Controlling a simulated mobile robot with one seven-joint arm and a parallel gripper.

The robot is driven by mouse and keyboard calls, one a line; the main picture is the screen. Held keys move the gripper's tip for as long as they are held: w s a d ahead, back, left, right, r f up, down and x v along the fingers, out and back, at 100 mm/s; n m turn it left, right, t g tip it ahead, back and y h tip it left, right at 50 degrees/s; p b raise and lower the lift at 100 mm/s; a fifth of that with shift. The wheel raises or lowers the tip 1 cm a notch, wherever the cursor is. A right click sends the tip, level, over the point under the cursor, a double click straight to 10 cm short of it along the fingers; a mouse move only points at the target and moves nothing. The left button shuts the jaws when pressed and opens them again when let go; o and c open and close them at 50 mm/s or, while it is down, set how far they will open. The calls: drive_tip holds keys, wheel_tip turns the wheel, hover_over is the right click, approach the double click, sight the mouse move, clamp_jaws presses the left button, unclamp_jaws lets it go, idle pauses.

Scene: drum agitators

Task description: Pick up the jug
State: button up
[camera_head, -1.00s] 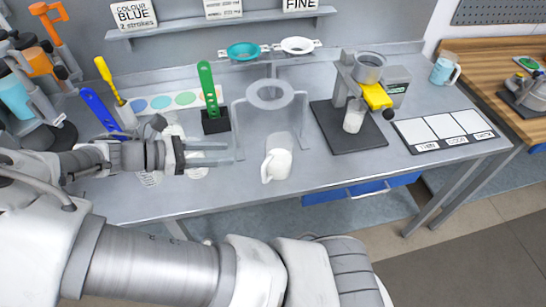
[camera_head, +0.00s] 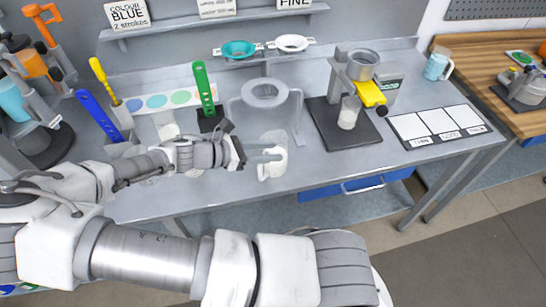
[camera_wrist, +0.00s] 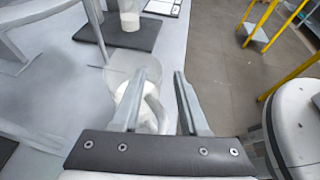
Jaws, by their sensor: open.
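The jug (camera_head: 274,165) is a clear vessel with white contents and a white handle, standing upright near the bench's front edge. My gripper (camera_head: 277,153) is open and reaches it from the left, its fingers overlapping the jug in the head view. In the wrist view, the jug (camera_wrist: 122,68) lies beyond and left of my open gripper (camera_wrist: 160,75). Its curved handle shows between the two fingers, and the left finger hides part of the jug. I cannot tell whether either finger touches it.
To the right are a dark stand base (camera_head: 365,138) holding a small beaker (camera_head: 349,113), and a white card panel (camera_head: 440,122). A blue jug (camera_head: 437,66) stands at the back right.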

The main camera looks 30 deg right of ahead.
drive_tip(key=shift+x, duration=1.1)
clamp_jaws()
idle(0.6)
